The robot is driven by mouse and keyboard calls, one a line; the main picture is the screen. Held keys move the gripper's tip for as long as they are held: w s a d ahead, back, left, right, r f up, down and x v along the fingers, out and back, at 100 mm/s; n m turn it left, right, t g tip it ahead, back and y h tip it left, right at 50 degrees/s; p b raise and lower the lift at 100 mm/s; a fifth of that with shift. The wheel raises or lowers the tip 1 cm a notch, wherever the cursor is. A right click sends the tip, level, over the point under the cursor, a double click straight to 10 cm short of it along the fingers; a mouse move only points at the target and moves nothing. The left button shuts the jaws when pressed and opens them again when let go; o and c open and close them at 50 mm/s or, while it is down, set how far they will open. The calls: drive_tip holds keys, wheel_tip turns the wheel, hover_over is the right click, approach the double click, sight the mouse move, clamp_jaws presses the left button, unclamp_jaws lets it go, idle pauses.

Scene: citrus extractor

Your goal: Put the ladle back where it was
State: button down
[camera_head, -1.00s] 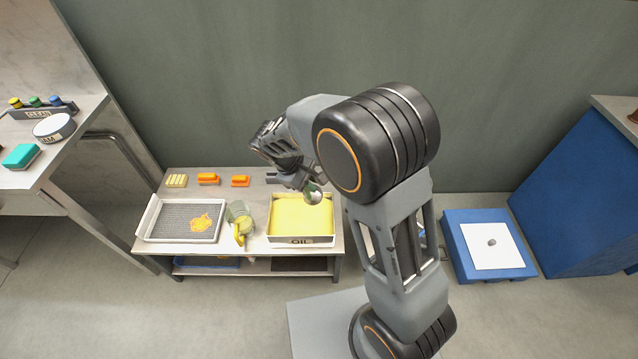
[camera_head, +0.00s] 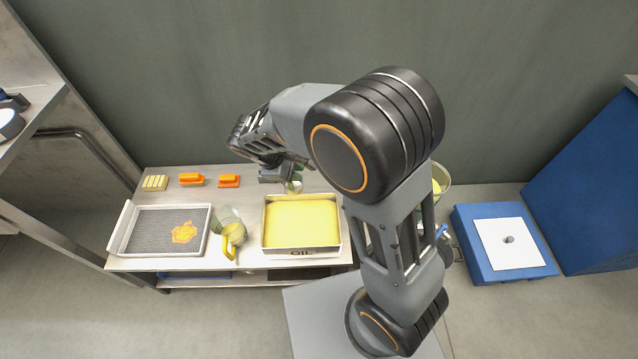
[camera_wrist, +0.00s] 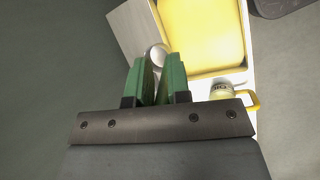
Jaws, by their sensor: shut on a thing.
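The ladle shows its round silver bowl (camera_head: 294,187) in the head view, just behind the back edge of the yellow-filled OIL tray (camera_head: 300,251). In the wrist view the bowl (camera_wrist: 156,55) sits just beyond my fingertips, beside the tray's edge (camera_wrist: 218,74). My gripper (camera_head: 296,178) is shut on the ladle; its green fingers (camera_wrist: 157,75) are close together in the wrist view. The ladle's handle is mostly hidden by the fingers. I cannot tell whether the bowl touches the table.
On the table (camera_head: 250,262), a jug with a yellow handle (camera_head: 231,238) stands left of the OIL tray. A mesh tray (camera_head: 150,232) with orange bits lies further left. Orange blocks (camera_head: 191,179) and (camera_head: 229,181) line the back. A blue box (camera_head: 480,255) is at right.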

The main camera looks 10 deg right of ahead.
drive_tip(key=w+d+f+b, duration=0.3)
drive_tip(key=w+d+f, duration=0.5)
drive_tip(key=d+f, duration=0.3)
drive_tip(key=shift+w+f, duration=0.3)
drive_tip(key=shift+f, duration=0.9)
drive_tip(key=c, duration=1.1)
unclamp_jaws()
drive_tip(key=p+v, duration=0.2)
drive_tip(key=v, duration=1)
drive_tip(key=shift+s+d+r+m+t+y, duration=0.3)
drive_tip(key=shift+s+d+r+m+y, duration=0.7)
drive_tip(key=shift+s+r+m, duration=1.55)
drive_tip(key=shift+s+d+r+m+t+y, duration=0.3)
drive_tip(key=shift+s+d+r+m+y, duration=0.95)
drive_tip(key=shift+s, duration=2.6)
drive_tip(key=shift+s+d+r+m+t+y, duration=0.3)
drive_tip(key=shift+s+d+r+m+y, duration=0.65)
drive_tip(key=shift+s+m, duration=1.9)
